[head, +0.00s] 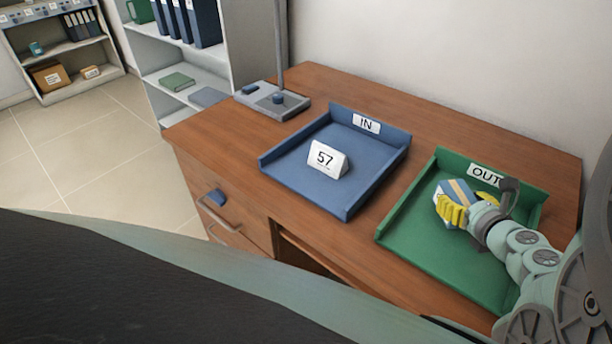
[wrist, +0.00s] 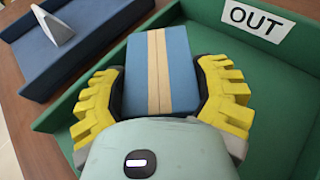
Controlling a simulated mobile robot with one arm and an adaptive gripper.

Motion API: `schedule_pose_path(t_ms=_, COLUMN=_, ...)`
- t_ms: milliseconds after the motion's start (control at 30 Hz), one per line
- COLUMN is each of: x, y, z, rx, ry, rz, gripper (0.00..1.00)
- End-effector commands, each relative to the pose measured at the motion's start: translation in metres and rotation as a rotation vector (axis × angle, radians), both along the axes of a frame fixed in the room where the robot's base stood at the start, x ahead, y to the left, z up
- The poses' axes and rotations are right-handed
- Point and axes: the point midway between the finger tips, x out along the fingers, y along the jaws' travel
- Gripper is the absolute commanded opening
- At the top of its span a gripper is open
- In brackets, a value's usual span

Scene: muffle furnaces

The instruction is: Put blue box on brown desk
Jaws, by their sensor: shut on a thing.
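The blue box (wrist: 178,70), with a tan stripe down its middle, is between the yellow fingers of my gripper (wrist: 165,95). Both fingers press on its sides. In the head view the blue box (head: 462,190) and my gripper (head: 453,207) are over the green OUT tray (head: 405,222). I cannot tell whether the box touches the tray floor. The brown desk (head: 230,144) carries the green tray on its right part. My gripper hides part of the box in the head view.
A blue IN tray (head: 300,180) holding a white "57" sign (head: 327,160) lies left of the green tray. A grey stand (head: 273,100) is at the desk's back left. Bare desk top shows along the left and back edges. A wall (head: 440,60) is behind.

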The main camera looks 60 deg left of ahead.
Motion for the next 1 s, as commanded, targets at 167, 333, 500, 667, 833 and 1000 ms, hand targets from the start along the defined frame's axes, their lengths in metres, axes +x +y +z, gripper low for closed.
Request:
schedule_pose_path(t_ms=167, x=0.001, y=0.0, z=-0.015, rx=0.004, ry=-0.002, rz=-0.002, gripper=0.24)
schedule_pose_path(t_ms=333, x=0.001, y=-0.001, z=-0.016, rx=0.003, ry=-0.003, rz=-0.002, gripper=0.24)
schedule_pose_path(t_ms=500, x=0.001, y=-0.001, z=-0.017, rx=0.003, ry=-0.004, rz=-0.002, gripper=0.24)
schedule_pose_path(t_ms=667, x=0.001, y=-0.001, z=-0.02, rx=0.002, ry=-0.003, rz=-0.002, gripper=0.71)
schedule_pose_path(t_ms=833, x=0.001, y=-0.001, z=-0.019, rx=0.002, ry=-0.003, rz=-0.002, gripper=0.88)
schedule_pose_path(t_ms=1000, x=0.001, y=-0.001, z=-0.02, rx=0.002, ry=-0.003, rz=-0.002, gripper=1.0)
